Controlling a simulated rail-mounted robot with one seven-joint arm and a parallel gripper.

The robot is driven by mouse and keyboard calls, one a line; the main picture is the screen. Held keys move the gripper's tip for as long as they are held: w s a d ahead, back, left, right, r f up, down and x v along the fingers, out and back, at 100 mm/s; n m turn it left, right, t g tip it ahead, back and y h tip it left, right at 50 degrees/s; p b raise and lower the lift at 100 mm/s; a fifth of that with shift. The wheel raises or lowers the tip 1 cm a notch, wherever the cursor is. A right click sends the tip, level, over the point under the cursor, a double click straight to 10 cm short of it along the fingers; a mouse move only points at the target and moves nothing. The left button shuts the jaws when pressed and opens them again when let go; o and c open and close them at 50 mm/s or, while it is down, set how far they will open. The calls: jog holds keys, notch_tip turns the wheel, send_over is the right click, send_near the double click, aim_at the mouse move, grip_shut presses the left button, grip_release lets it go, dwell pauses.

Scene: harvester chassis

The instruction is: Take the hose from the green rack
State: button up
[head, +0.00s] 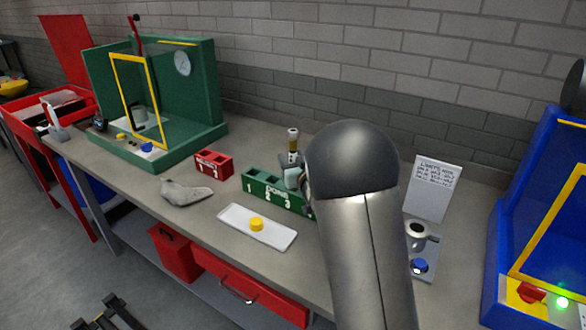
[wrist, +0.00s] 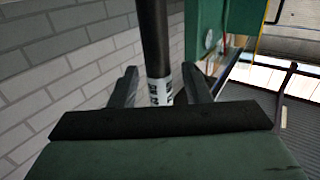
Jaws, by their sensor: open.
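The green rack (head: 262,192), numbered 1, 2 and 3, stands on the workbench. A dark upright hose (head: 293,146) with a light label rises behind the rack's right part. Its lower end is hidden. In the wrist view the black hose (wrist: 152,40) with a white printed label runs between the two fingers of my gripper (wrist: 163,88). The fingers are open, one on each side of it. I cannot tell whether either finger touches it. In the head view my arm hides most of the gripper and the right end of the rack.
A white tray (head: 230,221) with a yellow cap (head: 257,224) lies in front of the rack. A small red rack (head: 213,164) and a grey casting (head: 184,192) are to the left. A green fixture (head: 205,90), a sign stand (head: 433,188) and a blue enclosure (head: 520,190) stand farther out.

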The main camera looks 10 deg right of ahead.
grip_shut()
jog(key=shift+r, duration=0.1)
